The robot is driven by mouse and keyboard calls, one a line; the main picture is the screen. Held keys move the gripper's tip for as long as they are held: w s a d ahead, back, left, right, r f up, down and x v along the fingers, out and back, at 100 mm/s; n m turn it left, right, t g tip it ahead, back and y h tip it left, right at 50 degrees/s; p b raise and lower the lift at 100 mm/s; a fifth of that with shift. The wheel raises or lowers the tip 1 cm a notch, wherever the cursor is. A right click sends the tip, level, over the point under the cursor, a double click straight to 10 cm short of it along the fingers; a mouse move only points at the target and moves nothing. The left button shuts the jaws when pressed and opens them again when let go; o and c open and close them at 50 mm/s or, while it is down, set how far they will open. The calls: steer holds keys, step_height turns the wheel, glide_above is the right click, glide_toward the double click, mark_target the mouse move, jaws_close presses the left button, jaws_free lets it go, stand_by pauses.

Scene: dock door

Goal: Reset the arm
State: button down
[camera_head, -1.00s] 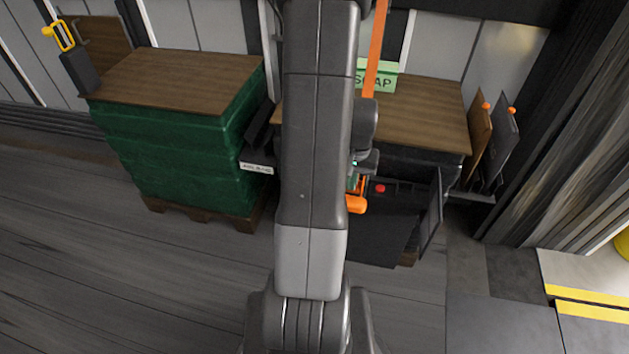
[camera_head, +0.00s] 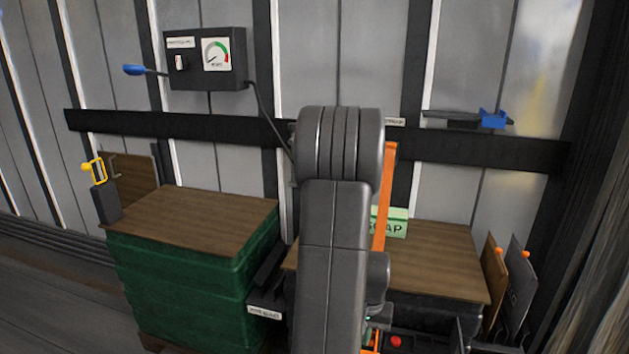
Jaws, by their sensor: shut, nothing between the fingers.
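My arm (camera_head: 335,240) stands in the middle of the view, its thick rounded joint (camera_head: 340,145) at the top. My wrist (camera_head: 377,278) shows in part at the arm's right side, low in the picture. I cannot make out the gripper's fingers; the arm and the lower picture edge hide that area. No object is seen held.
A green stack with a wooden top (camera_head: 190,225) stands left. A wooden-topped unit (camera_head: 440,262) with a green sign (camera_head: 390,222) and orange upright strip (camera_head: 384,195) stands right. A gauge box (camera_head: 205,58) and dark rail (camera_head: 180,125) are on the wall behind.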

step_height(320, 180, down, 4)
steer(key=shift+f+b, duration=0.1)
steer(key=shift+b, duration=1.15)
steer(key=shift+s, duration=0.1)
